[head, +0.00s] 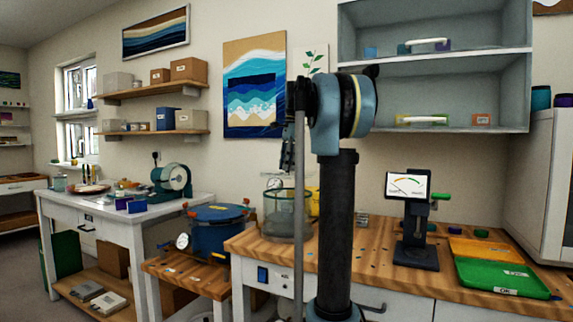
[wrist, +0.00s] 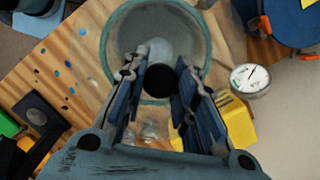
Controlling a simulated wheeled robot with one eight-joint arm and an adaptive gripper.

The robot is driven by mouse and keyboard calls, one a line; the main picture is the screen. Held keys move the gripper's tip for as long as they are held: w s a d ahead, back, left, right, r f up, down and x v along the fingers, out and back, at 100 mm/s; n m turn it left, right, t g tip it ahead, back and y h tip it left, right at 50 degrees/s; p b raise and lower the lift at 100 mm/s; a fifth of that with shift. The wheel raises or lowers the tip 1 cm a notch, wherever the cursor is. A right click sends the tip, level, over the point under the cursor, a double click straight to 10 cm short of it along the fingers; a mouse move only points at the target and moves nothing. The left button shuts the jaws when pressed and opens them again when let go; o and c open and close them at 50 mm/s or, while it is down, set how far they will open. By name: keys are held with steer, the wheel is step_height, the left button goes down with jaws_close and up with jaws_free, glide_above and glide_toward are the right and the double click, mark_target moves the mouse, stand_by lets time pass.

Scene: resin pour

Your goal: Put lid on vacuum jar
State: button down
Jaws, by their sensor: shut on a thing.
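The vacuum jar (head: 288,212) is a clear, greenish glass vessel on the wooden bench, left of my arm in the head view. In the wrist view a round greenish glass rim (wrist: 207,45) lies beyond the fingers. My gripper (wrist: 162,68) is shut on a black knob (wrist: 156,78), apparently the lid's, between its blue-padded fingers over this round shape. The lid's clear disc blends with the glass, so I cannot tell whether it touches the jar rim.
A blue pot (head: 220,232) with orange clamps stands left of the jar. A dial gauge (wrist: 250,80) and a yellow object (wrist: 238,125) are close to the jar. A display stand (head: 415,225) and green tray (head: 500,277) are on the right of the bench.

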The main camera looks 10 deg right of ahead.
steer(key=shift+f, duration=2.9)
steer(key=shift+s+f, duration=0.1)
steer(key=shift+f, duration=0.35)
steer(key=c, duration=1.2)
jaws_free()
steer(key=shift+r, duration=4)
